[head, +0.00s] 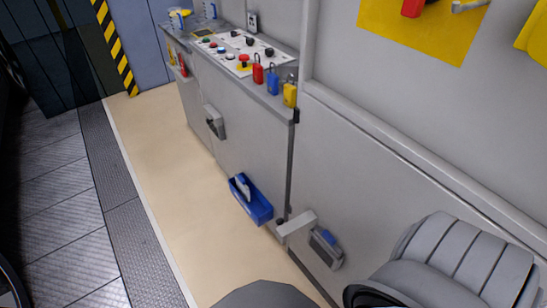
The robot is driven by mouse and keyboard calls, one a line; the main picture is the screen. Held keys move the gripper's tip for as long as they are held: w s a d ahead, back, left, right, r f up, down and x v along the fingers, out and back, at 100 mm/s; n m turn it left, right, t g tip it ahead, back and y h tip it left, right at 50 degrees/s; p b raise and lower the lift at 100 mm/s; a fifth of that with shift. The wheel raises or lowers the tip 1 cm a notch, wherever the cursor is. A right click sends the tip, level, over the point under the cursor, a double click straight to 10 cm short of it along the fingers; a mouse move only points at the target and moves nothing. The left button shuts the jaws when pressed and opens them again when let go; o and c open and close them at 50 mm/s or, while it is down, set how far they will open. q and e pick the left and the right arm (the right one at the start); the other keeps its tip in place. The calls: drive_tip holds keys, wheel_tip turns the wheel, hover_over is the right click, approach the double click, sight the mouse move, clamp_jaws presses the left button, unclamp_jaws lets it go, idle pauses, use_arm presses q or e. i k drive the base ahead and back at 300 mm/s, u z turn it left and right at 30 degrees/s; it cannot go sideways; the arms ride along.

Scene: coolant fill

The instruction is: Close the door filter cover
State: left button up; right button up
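I cannot tell for certain which part is the door filter cover. On the lower grey cabinet front, a blue open-topped box (250,198) with a pale handle-like piece is mounted low. To its right, a light grey bar (297,222) sticks out beside a grey fixture with a blue part (325,247). A smaller grey fixture with a dark recess (215,122) sits higher and to the left on the cabinet front. Neither of my grippers shows in the head view.
A control panel (240,50) with buttons tops the cabinet. Red, blue and yellow padlocks (290,92) hang at its right end. A grey ribbed form (455,265) covers the lower right. The beige floor strip (160,170) is clear. A yellow-black striped post (115,48) stands behind.

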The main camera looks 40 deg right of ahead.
sight(285, 229)
drive_tip(key=i, duration=2.3)
drive_tip(key=z, duration=5.4)
drive_tip(key=k, duration=0.65)
drive_tip(key=u, duration=0.05)
